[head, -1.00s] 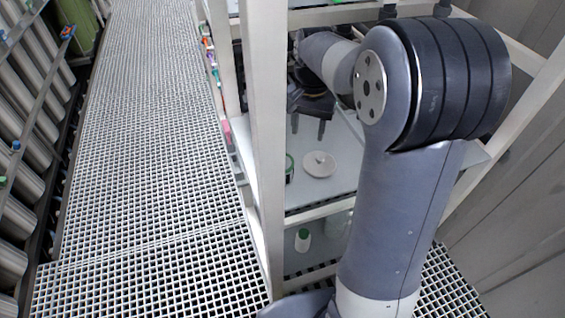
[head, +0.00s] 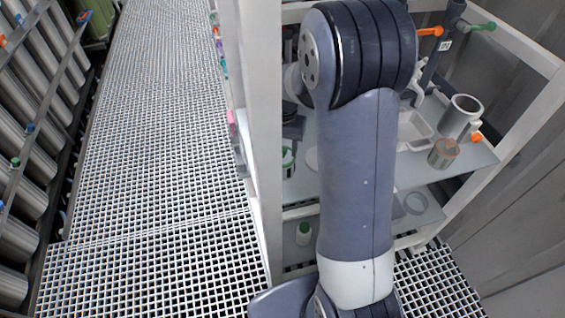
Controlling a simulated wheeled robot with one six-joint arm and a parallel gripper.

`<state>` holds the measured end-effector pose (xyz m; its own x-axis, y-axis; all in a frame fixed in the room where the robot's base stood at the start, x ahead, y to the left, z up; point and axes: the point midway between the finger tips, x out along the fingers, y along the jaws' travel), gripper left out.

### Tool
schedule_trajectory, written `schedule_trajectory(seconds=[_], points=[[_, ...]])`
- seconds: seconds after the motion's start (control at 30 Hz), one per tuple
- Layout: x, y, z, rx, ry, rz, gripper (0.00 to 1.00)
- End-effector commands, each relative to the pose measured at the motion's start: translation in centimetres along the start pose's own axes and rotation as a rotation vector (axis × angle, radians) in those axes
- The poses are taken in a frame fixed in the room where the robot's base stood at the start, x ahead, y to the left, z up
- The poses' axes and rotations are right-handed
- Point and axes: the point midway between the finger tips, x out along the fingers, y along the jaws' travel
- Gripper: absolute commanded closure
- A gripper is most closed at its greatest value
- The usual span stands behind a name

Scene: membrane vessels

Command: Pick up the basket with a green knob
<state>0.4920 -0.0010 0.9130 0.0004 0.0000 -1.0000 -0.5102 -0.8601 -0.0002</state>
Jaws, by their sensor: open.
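I cannot make out a basket with a green knob for certain. A small item with a green rim (head: 288,158) stands on the middle shelf, left of my arm and partly hidden by it. A green-ended handle (head: 481,27) shows at the upper right of the rack. My gripper (head: 293,124) is open, a dark shape over the middle shelf, mostly hidden behind my arm and the rack post. I see nothing held in it.
The white rack post (head: 258,140) stands close left of my arm. A metal cup (head: 461,117), a brownish jar (head: 443,153) and a white tray (head: 413,128) are on the right of the shelf. A green-capped bottle (head: 303,234) is below. The grating aisle (head: 150,170) is clear.

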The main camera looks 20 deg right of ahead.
Motion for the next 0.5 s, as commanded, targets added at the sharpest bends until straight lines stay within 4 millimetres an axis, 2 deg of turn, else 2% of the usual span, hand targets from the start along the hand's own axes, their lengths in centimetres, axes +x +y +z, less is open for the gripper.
schedule_trajectory(seconds=[0.07, 0.5], points=[[-0.02, 0.00, 0.00, 0.000, 0.000, 0.000, 0.51], [-0.05, 0.00, 0.00, 0.000, 0.000, 0.000, 0.87]])
